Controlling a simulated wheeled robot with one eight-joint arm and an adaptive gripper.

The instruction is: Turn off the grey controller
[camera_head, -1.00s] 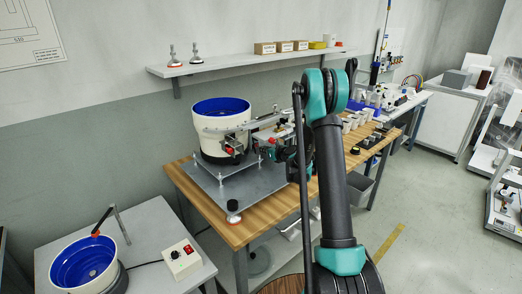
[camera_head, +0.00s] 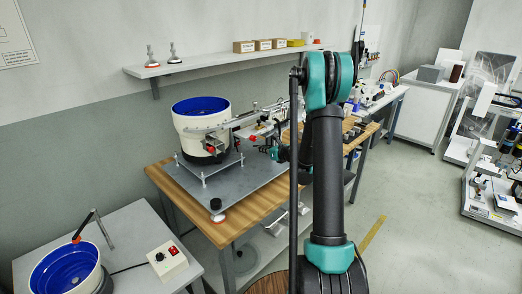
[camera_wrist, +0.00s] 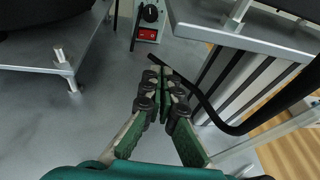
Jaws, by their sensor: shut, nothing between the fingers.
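In the wrist view a grey controller (camera_wrist: 136,38) with a black knob and a red rocker switch (camera_wrist: 148,34) stands at the top, partly cut off by the frame edge. My gripper (camera_wrist: 156,72) is shut and empty. Its tips point toward the controller and appear just short of the red switch, without visible contact. Whether the switch is on or off is not clear. In the head view my arm blocks much of the bench, and the gripper's tips cannot be made out. A cream controller (camera_head: 170,262) with a knob and red switch sits on the lower left table.
A black cable (camera_wrist: 205,105) curves right of my gripper. A metal foot (camera_wrist: 64,62) and metal profiles flank it. In the head view a blue-lined bowl feeder (camera_head: 201,125) stands on a plate on the wooden bench (camera_head: 230,232). Open floor lies right.

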